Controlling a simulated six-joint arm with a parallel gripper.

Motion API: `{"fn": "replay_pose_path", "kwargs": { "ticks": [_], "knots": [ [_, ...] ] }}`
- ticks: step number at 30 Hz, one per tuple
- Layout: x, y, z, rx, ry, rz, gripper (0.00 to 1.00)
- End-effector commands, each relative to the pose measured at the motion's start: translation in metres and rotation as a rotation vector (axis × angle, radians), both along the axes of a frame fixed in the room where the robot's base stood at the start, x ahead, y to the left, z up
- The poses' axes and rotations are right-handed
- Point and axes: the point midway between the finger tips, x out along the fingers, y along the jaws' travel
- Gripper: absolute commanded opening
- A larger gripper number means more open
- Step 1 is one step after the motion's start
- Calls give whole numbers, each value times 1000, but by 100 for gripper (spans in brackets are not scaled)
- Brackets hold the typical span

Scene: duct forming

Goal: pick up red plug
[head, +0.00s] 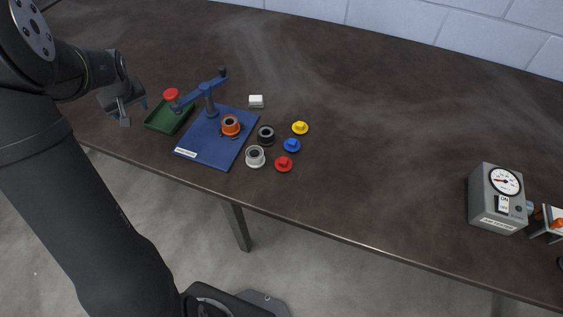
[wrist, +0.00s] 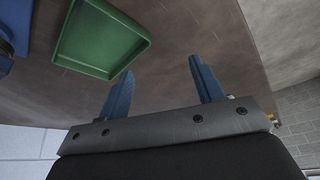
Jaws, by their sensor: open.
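The red plug (head: 284,164), a small flanged disc with a raised knob, lies on the dark table, nearest the front edge in a short row with the blue plug (head: 292,145) and yellow plug (head: 300,128). My gripper (head: 131,106) is at the far left, beyond the green tray and well away from the red plug. In the wrist view my gripper (wrist: 160,77) shows two blue fingers spread apart with nothing between them. The red plug is not visible in the wrist view.
The green tray (wrist: 64,58) stands beside my gripper. A blue base (head: 205,153) carries a lever press (head: 209,98) and an orange ring (head: 231,122). Black (head: 266,132) and white (head: 255,153) rings stand left of the plugs. A grey gauge box (head: 482,203) stands far right.

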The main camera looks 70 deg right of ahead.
Motion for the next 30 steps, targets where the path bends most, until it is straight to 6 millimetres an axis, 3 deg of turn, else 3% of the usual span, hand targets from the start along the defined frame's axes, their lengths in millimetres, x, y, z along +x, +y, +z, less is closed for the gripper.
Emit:
{"fn": "replay_pose_path", "kwargs": {
  "ticks": [20, 25, 30],
  "knots": [
    [-3, -2, 5, -4, -3, -8, 57],
    [-34, -16, 43, -42, -31, -87, 57],
    [-88, -32, 97, -96, -67, -221, 57]
  ]
}}
